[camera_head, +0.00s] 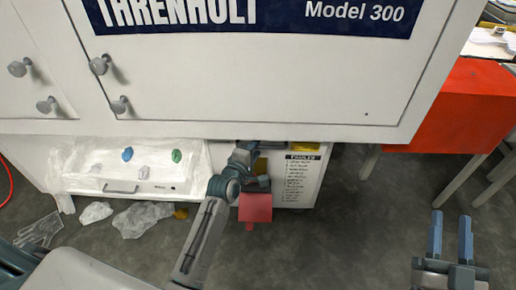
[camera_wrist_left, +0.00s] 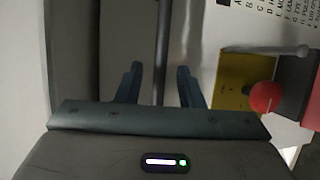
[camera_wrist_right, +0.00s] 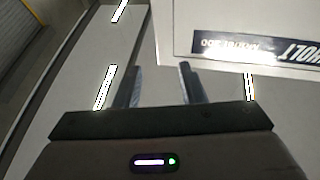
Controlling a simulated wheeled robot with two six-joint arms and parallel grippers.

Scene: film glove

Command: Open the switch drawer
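The white front with a printed list (camera_head: 293,180), possibly the switch drawer, is under the big white machine. A red box (camera_head: 255,207) is at its left; in the left wrist view a red ball knob (camera_wrist_left: 265,97) and a yellow plate (camera_wrist_left: 243,80) show right of my gripper. My left gripper (camera_head: 243,153) reaches in under the machine's lower edge, its tips hard to make out there. In the left wrist view it is open (camera_wrist_left: 161,82), with a thin vertical grey bar (camera_wrist_left: 162,35) between its fingers; contact cannot be told. My right gripper (camera_head: 450,238) is open and empty, far right over the floor.
The white machine body (camera_head: 240,75) overhangs the drawer. At left, a low white tray (camera_head: 125,186) holds small coloured lumps, with crumpled plastic (camera_head: 140,218) on the floor before it. A red-orange table (camera_head: 470,105) stands at right. The middle-right floor is clear.

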